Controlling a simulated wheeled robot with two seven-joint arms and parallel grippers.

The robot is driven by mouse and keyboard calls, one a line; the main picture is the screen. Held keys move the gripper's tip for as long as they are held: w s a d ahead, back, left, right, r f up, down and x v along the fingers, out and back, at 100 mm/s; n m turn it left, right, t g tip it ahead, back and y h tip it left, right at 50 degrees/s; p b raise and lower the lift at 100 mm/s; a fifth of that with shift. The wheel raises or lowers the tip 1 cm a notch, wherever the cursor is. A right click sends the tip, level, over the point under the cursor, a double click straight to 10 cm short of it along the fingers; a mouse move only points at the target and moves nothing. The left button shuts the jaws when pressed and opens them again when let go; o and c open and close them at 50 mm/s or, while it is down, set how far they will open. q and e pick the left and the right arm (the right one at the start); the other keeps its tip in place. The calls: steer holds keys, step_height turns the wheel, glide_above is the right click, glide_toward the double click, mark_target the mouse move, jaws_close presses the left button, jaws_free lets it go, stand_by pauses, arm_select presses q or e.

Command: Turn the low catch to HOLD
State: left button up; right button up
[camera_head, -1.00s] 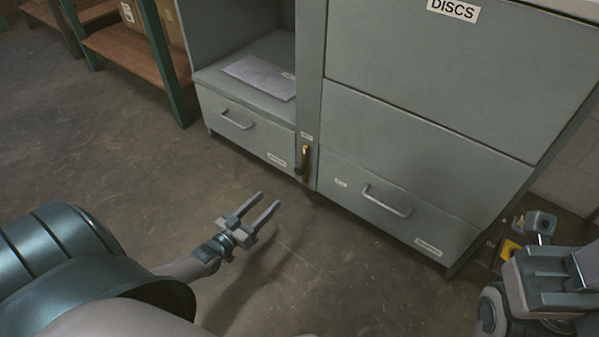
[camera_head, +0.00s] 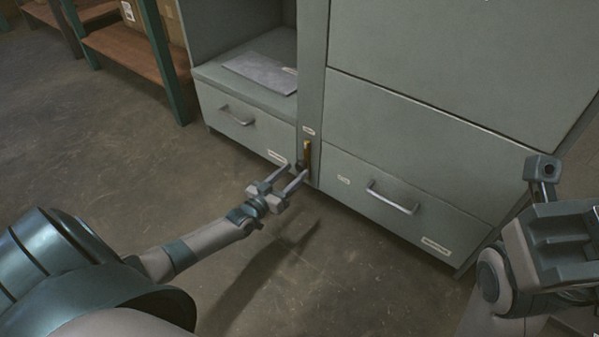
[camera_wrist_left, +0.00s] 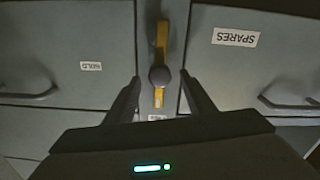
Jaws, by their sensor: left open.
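The low catch (camera_head: 307,153) is a narrow brass-yellow bar with a dark round knob, on the upright post between the two lower drawers. It also shows in the left wrist view (camera_wrist_left: 160,75), where the bar stands in line with the post. A small HOLD label (camera_wrist_left: 91,66) is on the drawer to the left there, upside down; in the head view this label (camera_head: 343,180) is right of the catch. My left gripper (camera_head: 290,172) is open, its fingers pointing at the catch. In the left wrist view its fingertips (camera_wrist_left: 158,78) are on either side of the knob; contact is not visible.
Grey cabinet drawers with bar handles (camera_head: 238,116) (camera_head: 393,198) flank the post. A SPARES label (camera_wrist_left: 235,37) is on one drawer. A flat grey sheet (camera_head: 259,72) lies on the open shelf. My right arm is at the right edge. Bare floor lies in front.

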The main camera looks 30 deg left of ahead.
mark_target(299, 168)
arm_select(q)
steer(key=shift+w+d+b, duration=0.15)
steer(key=shift+w+b, duration=0.45)
steer(key=shift+w, duration=1.25)
jaws_close()
